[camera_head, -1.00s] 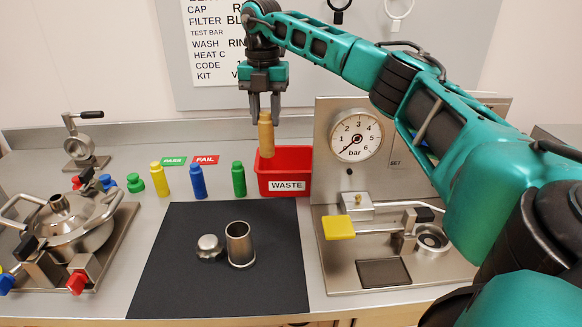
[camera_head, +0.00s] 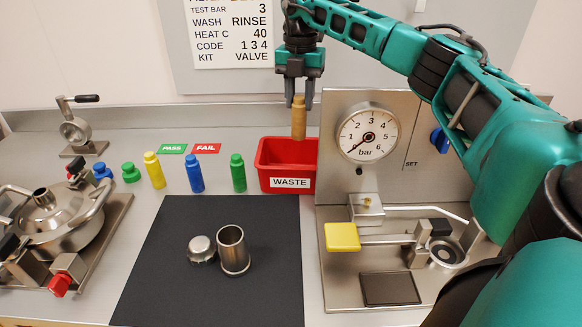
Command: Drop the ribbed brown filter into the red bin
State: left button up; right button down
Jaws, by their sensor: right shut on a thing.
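The ribbed brown filter (camera_head: 299,122) hangs upright from my right gripper (camera_head: 299,100), which is shut on its top end. It shows over the right part of the red bin (camera_head: 270,178), labelled WASTE, with its lower end by the bin's opening. I cannot tell whether that end is below the rim. The visible part of the bin's inside looks empty. My left gripper is not in view.
The gauge panel (camera_head: 368,165) stands close to the right of the bin. Green (camera_head: 238,173), blue (camera_head: 195,174) and yellow (camera_head: 154,170) bottles stand to its left. A metal cup (camera_head: 233,250) and a knobbed cap (camera_head: 202,249) are on the black mat (camera_head: 170,285).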

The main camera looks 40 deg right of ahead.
aim_at(300, 109)
jog(key=shift+f, duration=1.7)
jog(key=c, duration=0.7)
grip_release()
jog(key=shift+r, duration=0.15)
notch_tip(300, 109, up, 13)
jog(key=shift+f, duration=0.15)
